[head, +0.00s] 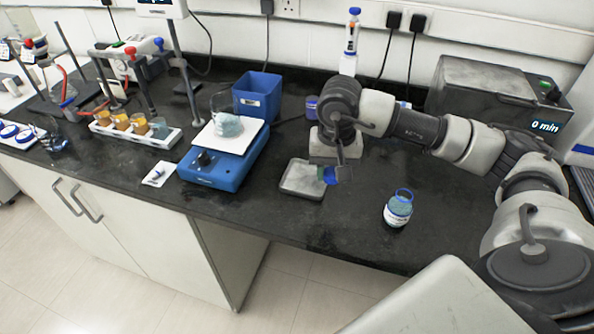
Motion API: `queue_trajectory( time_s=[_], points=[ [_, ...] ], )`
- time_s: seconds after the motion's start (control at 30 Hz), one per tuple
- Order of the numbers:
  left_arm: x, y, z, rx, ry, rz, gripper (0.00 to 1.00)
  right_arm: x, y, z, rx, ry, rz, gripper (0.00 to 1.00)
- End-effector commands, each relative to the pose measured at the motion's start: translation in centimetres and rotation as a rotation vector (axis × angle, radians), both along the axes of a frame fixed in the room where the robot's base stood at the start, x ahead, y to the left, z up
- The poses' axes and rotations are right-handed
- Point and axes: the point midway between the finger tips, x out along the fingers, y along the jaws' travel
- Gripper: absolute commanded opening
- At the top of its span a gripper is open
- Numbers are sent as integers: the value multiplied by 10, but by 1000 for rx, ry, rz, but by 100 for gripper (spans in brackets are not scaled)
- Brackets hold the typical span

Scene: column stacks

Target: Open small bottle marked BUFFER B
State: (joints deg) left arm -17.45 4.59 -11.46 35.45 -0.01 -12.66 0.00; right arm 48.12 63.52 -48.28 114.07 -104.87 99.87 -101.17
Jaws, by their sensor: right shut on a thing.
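A small bottle (397,212) with a white label and a blue ring at its neck stands upright on the black bench at the right. Its neck looks open, with no cap on it. The writing on its label is too small to read. My right gripper (332,175) points down over the grey tray (298,192), to the left of the bottle and apart from it. It is shut on a small blue cap (326,175). I cannot tell whether the cap touches the tray. My left gripper is not in view.
A blue balance (213,165) with a beaker (227,122) on it stands left of the tray, with a blue bin (258,95) behind. Another bottle (312,104) is partly hidden behind my arm. A grey device (490,90) stands back right. Bench around the open bottle is clear.

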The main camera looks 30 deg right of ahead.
Motion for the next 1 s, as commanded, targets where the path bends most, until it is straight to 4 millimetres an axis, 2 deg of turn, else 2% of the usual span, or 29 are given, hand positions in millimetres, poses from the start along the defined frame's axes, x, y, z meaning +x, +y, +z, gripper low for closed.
queue_trajectory(
  time_s=[0.03, 0.1, 0.2, 0.27, 0.37, 0.63, 0.8, 1.0],
  points=[
    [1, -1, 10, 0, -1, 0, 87, -4, -20, 7, -3, 8, -70, 9],
    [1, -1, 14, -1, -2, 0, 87, -6, -38, 13, -2, 6, -137, 9],
    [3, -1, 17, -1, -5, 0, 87, -8, -55, 18, -1, 2, -200, 9],
    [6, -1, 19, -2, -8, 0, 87, -7, -59, 18, 2, 1, -219, 9],
    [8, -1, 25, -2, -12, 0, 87, 3, -56, 14, 7, 0, -230, 9],
    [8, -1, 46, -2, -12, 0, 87, 55, -23, -21, 9, 1, -226, 9],
    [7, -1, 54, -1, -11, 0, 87, 81, -9, -41, 6, 0, -229, 9],
    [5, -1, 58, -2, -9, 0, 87, 92, -2, -53, 4, 1, -228, 9]
  ],
)
